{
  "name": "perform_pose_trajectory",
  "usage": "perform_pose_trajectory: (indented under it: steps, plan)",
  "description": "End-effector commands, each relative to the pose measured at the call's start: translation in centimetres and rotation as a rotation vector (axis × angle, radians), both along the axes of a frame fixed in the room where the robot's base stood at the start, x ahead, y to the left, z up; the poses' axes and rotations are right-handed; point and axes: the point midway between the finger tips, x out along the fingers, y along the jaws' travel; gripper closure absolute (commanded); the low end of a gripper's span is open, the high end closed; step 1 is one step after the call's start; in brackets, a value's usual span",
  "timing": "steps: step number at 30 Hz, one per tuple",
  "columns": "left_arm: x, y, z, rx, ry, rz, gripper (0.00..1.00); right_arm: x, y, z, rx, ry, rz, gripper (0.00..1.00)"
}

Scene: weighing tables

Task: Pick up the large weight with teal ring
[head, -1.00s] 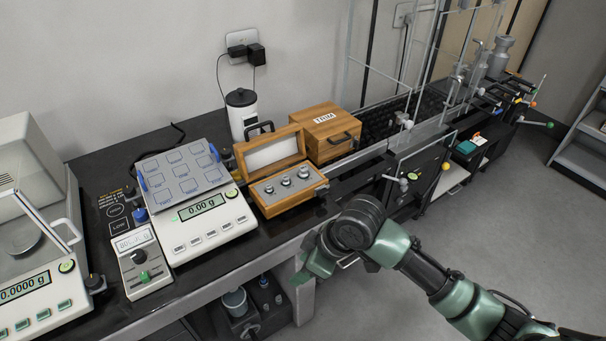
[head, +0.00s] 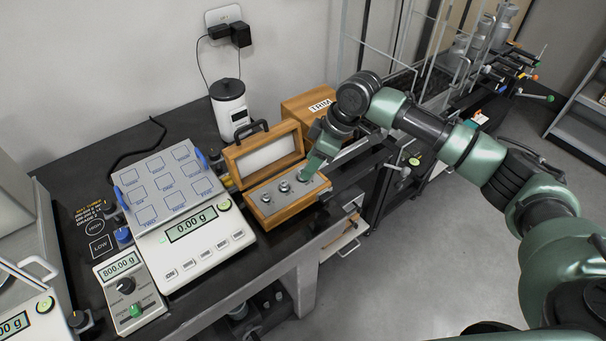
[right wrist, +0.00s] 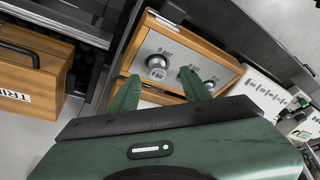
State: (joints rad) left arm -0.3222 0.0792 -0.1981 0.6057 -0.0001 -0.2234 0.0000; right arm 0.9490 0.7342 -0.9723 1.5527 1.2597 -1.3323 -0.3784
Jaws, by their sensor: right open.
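An open wooden box (head: 282,216) holds a row of metal weights in a grey insert. The largest weight (right wrist: 157,64) sits upright at the end nearest the TRIM box; I cannot make out a teal ring on it. The middle weight (head: 284,187) and the smallest weight (head: 265,197) stand in line beside it. My right gripper (head: 306,174) is over the largest weight's end of the box, partly hiding that weight in the head view. In the right wrist view its fingers (right wrist: 160,86) are apart and empty, with the largest weight seen beyond the gap. My left gripper is not in view.
A closed wooden TRIM box (head: 301,106) stands behind the open box. A balance reading 0.00 g (head: 192,223) is to its left, with a control unit reading 800.00 g (head: 120,265). The open lid (head: 265,152) rises behind the weights. Glass-panelled equipment stands at the right.

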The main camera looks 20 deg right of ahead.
Motion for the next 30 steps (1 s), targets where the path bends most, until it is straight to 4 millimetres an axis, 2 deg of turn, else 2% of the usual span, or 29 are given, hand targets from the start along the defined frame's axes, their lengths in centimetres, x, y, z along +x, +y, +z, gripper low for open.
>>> perform_pose_trajectory:
  steps: [3, 6, 10, 15, 20, 21, 30]
  plan:
    - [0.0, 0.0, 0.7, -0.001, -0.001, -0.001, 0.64, 0.5, 0.7, -1.7, 0.000, 0.005, 0.001, 0.52]
    - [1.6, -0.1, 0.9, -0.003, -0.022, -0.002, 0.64, 0.7, 1.0, -2.8, -0.001, 0.003, 0.000, 0.52]
    - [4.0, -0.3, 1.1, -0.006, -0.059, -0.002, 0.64, 0.8, 1.2, -3.2, -0.001, 0.001, 0.000, 0.52]
    - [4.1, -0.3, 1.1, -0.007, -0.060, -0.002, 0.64, 0.8, 1.2, -3.2, -0.001, 0.000, 0.001, 0.52]
    - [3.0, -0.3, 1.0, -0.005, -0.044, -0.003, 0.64, 0.8, 1.2, -3.2, -0.001, 0.000, 0.001, 0.97]
    - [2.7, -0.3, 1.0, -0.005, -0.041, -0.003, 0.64, 0.8, 1.2, -3.2, -0.001, 0.001, 0.000, 1.00]
    - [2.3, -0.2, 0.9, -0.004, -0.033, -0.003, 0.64, 0.8, 1.2, -3.2, 0.000, -0.002, 0.001, 1.00]
